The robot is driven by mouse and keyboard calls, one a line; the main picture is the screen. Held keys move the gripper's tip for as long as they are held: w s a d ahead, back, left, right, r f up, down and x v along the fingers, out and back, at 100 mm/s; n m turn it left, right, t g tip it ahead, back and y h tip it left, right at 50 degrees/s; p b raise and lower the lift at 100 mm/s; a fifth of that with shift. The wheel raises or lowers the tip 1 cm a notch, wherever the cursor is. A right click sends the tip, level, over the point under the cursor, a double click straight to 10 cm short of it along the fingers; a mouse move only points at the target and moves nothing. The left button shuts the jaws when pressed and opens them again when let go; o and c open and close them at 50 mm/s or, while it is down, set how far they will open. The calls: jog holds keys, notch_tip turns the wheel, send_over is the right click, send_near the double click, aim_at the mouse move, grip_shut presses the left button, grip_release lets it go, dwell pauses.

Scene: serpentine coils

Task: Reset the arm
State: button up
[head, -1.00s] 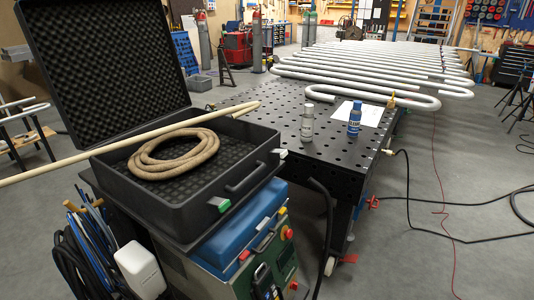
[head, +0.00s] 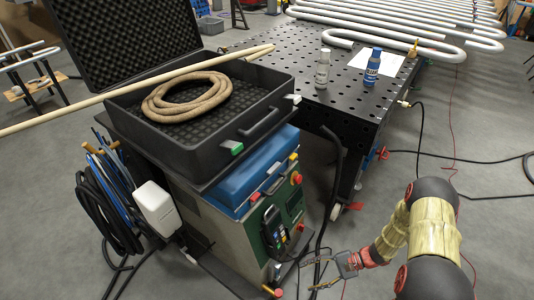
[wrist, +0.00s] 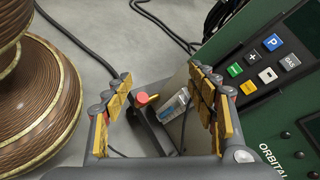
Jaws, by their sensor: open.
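My arm comes in at the lower right of the head view. My gripper (head: 318,273) is low beside the front of the green welding machine (head: 232,238), with its fingers pointing left. In the wrist view my gripper (wrist: 160,88) is open, its yellow-padded fingers apart with nothing held between them. The machine's green button panel (wrist: 265,75), lettered "ORBITAL", is close to the right finger. Whether the finger touches it I cannot tell. A ribbed brown and gold rounded shape (wrist: 35,95) fills the left of the wrist view.
An open black case (head: 200,112) with a coiled brown hose (head: 187,97) sits on the machine, and a long pale rod (head: 130,90) lies across it. A black perforated table (head: 290,85) holds two bottles. Cables hang and trail across the floor.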

jog(key=s+d+r+n+h+p, duration=0.15)
jog(key=r+h, duration=0.25)
jog(key=r, duration=0.7)
jog(key=s+d+r+n+h+p, duration=0.1)
jog(key=s+d+r+n+h, duration=0.2)
jog(key=r, duration=0.8)
jog(key=s+d+r+n+h+p, duration=0.1)
jog(key=s+d+r+n+h, duration=0.2)
jog(key=r, duration=0.9)
jog(key=s+a+r+n+t+h, duration=0.1)
jog(key=r+t, duration=0.1)
jog(key=r, duration=0.5)
jog(key=s+a+r+n+t+p, duration=0.1)
jog(key=s+a+r+t, duration=0.1)
jog(key=r, duration=0.5)
jog(key=s+a+r+n+t+h+p, duration=0.1)
jog(key=s+a+r+t, duration=0.1)
jog(key=r, duration=0.5)
jog(key=shift+s+t+h, duration=0.2)
jog(key=shift+t+h, duration=0.1)
jog(key=shift+t, duration=0.2)
jog(key=shift+r, duration=0.1)
